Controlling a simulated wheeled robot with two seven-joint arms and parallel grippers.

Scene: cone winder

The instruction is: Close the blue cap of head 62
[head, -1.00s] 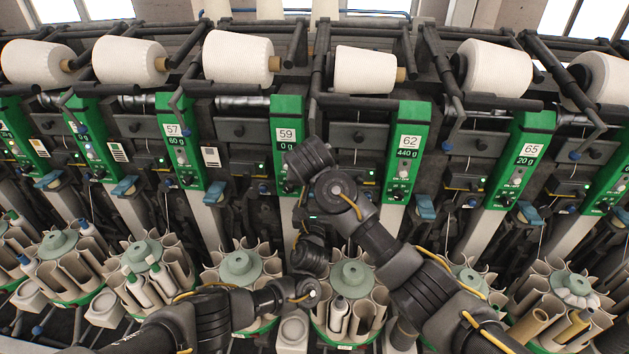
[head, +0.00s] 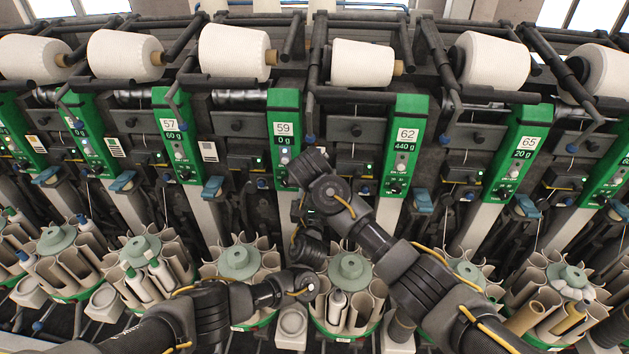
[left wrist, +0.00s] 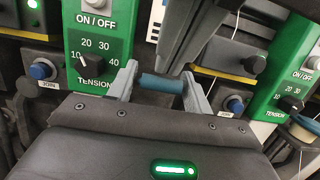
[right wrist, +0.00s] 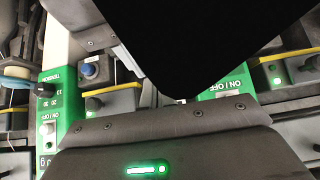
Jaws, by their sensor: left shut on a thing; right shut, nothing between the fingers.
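Head 62 has a green panel (head: 408,135) right of centre in the head view; head 59's panel (head: 284,130) is to its left. My left gripper (left wrist: 158,85) is shut on a teal-blue cap (left wrist: 162,84), beside the lower end of a green panel with a tension dial. In the head view this place is between panels 59 and 62, mostly hidden by my arms. Another blue cap (head: 423,203) sits free right of panel 62's lower end. My right gripper (right wrist: 160,145) is shut and empty; a black shape hides its fingertips in the right wrist view.
White yarn cones (head: 362,62) line the top. Round bobbin magazines (head: 352,268) stand below. Panel 65 (head: 525,145) is to the right. My two arms cross close together before panel 59. Blue buttons (left wrist: 43,69) and dark boxes crowd the space around the left gripper.

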